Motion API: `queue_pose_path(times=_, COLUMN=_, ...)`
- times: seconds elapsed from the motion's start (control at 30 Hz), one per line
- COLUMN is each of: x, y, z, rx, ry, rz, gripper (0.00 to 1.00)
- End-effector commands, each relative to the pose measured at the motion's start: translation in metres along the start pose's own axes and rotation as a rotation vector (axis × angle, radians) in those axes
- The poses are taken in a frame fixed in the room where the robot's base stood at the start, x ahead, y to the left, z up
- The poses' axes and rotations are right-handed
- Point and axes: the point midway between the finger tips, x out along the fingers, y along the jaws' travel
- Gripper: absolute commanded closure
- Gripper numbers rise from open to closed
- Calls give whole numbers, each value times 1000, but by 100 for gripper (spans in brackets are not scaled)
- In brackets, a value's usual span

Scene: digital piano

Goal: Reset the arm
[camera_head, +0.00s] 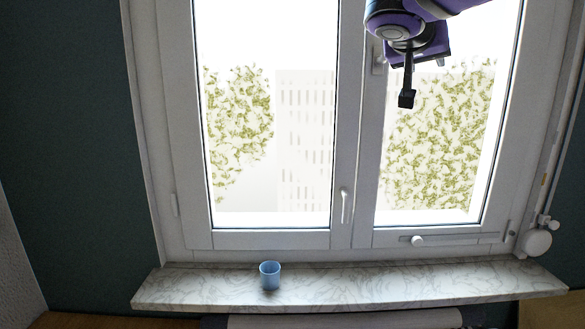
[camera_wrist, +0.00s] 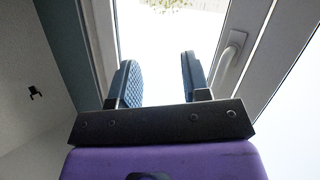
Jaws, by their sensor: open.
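My arm reaches in from the top right of the head view, purple with a dark gripper (camera_head: 406,98) at its end. The gripper hangs in front of the right window pane, high above the sill, seen nearly side-on. In the wrist view my gripper (camera_wrist: 160,82) has its two dark padded fingers apart, with nothing between them. The window pane and frame show behind the fingers. No object is in contact with the gripper.
A marble windowsill (camera_head: 400,287) runs below the window (camera_head: 347,130). A blue cup (camera_head: 270,275) stands upright on it, left of centre. White window handles (camera_head: 345,205) stick out from the frame. A white pipe with a knob (camera_head: 537,242) is at the right.

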Motion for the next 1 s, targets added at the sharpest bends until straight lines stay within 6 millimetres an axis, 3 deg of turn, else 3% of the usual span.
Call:
queue_pose_path(times=0.03, x=1, y=24, z=22, rx=-35, ry=-74, rz=1, gripper=57)
queue_pose_path(times=0.1, x=0, y=49, z=55, rx=-92, ry=-185, rz=-18, gripper=57)
queue_pose_path(times=0.3, x=-19, y=105, z=152, rx=-206, ry=-460, rz=-152, gripper=57)
queue_pose_path(times=0.5, x=-53, y=134, z=240, rx=-246, ry=-635, rz=-370, gripper=57)
queue_pose_path(times=0.6, x=-69, y=139, z=272, rx=-244, ry=-673, rz=-474, gripper=57)
queue_pose_path(times=0.8, x=-87, y=140, z=306, rx=-230, ry=-689, rz=-602, gripper=57)
queue_pose_path(times=1.0, x=-90, y=139, z=311, rx=-228, ry=-688, rz=-625, gripper=57)
